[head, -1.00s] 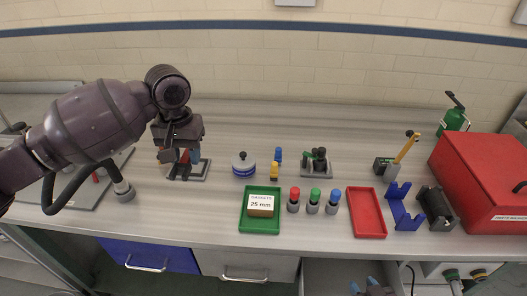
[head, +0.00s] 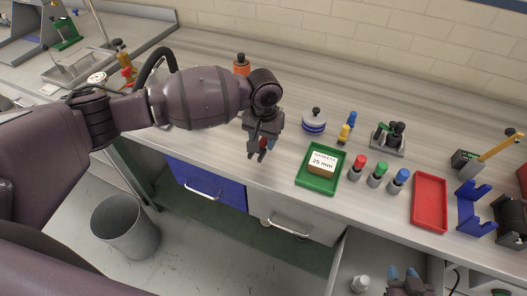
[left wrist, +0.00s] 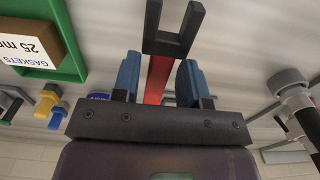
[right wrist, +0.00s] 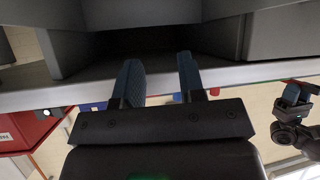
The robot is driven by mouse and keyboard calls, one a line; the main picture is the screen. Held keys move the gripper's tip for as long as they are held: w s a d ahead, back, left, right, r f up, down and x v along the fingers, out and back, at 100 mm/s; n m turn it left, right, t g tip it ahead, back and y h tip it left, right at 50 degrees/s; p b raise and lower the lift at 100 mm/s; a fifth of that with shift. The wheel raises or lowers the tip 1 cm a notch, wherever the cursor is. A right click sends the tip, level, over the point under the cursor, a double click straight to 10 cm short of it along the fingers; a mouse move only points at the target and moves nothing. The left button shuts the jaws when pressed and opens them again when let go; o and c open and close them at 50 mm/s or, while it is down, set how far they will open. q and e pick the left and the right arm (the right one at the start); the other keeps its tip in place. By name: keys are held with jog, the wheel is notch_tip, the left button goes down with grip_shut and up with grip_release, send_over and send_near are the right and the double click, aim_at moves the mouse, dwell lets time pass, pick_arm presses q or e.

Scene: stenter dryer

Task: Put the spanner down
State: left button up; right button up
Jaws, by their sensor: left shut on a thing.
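The spanner (left wrist: 158,78) has a red handle and a dark forked end. My left gripper (left wrist: 157,82) is shut on its red handle, with the forked end sticking out past the fingertips. In the head view my left gripper (head: 263,140) hangs fingers down above the bench near its front edge, left of the green tray, with the spanner's dark fork (head: 257,155) pointing down. Whether the fork touches the bench I cannot tell. My right gripper (head: 405,280) is low in front of the bench. In the right wrist view its fingers (right wrist: 160,82) are apart and empty.
The green tray (head: 301,183) holds a gaskets box (head: 321,170). Beside it stand red, green and blue capped bottles (head: 377,177) and a red tray (head: 429,205). A blue-white tin (head: 314,122) is behind. Bare bench (head: 215,143) lies left of my left gripper.

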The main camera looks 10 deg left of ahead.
aim_at(264, 142)
pick_arm(q)
jog(key=shift+f, duration=2.65)
jog(key=shift+f, duration=0.1)
jog(key=o, duration=1)
jog(key=shift+o, duration=0.2)
notch_tip(264, 142, up, 12)
jog(key=shift+r, duration=0.1)
